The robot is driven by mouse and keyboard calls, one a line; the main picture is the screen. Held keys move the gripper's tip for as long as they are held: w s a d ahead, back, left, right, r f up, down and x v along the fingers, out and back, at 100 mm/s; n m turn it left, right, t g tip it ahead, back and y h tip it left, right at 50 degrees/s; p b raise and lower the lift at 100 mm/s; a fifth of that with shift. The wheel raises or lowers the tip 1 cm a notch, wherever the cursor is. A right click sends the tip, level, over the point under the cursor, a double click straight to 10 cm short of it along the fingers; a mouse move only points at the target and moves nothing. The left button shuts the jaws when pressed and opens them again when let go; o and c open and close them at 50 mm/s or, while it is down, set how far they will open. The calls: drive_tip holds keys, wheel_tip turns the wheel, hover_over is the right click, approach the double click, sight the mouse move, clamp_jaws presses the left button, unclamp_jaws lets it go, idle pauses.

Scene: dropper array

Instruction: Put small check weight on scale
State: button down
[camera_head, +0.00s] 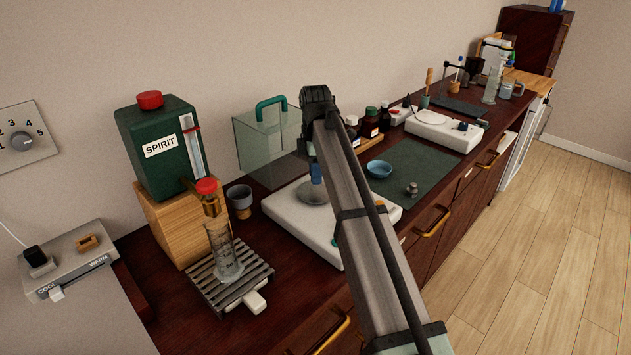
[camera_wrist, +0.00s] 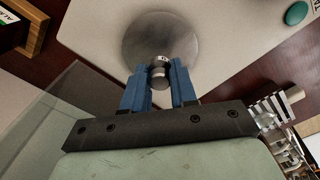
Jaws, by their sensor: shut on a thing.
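My gripper (camera_wrist: 160,82) has blue fingers shut on a small metal check weight (camera_wrist: 158,70). It is over the lower part of the round grey pan (camera_wrist: 158,30) in the wrist view. I cannot tell whether the weight touches the pan. The white scale (camera_head: 290,222) stands on the dark wooden counter, and its pan (camera_head: 314,198) shows below my gripper's blue fingers (camera_head: 317,178) in the head view. The held weight is hidden there. Another metal weight (camera_head: 412,189) stands on the green mat (camera_head: 400,205) to the right.
A clear glass cover (camera_head: 262,142) with a green handle stands behind the scale. A blue bowl (camera_head: 379,169) sits on the mat. A measuring cylinder (camera_head: 224,255) on a slatted rack (camera_head: 205,285) and a green spirit container (camera_head: 158,150) are left. Dark bottles (camera_head: 371,122) stand behind the mat.

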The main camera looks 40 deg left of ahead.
drive_tip(key=shift+f, duration=1.55)
drive_tip(key=shift+f, duration=0.15)
drive_tip(key=c, duration=0.9)
unclamp_jaws()
wheel_tip(320, 180, up, 12)
drive_tip(key=shift+r, duration=0.15)
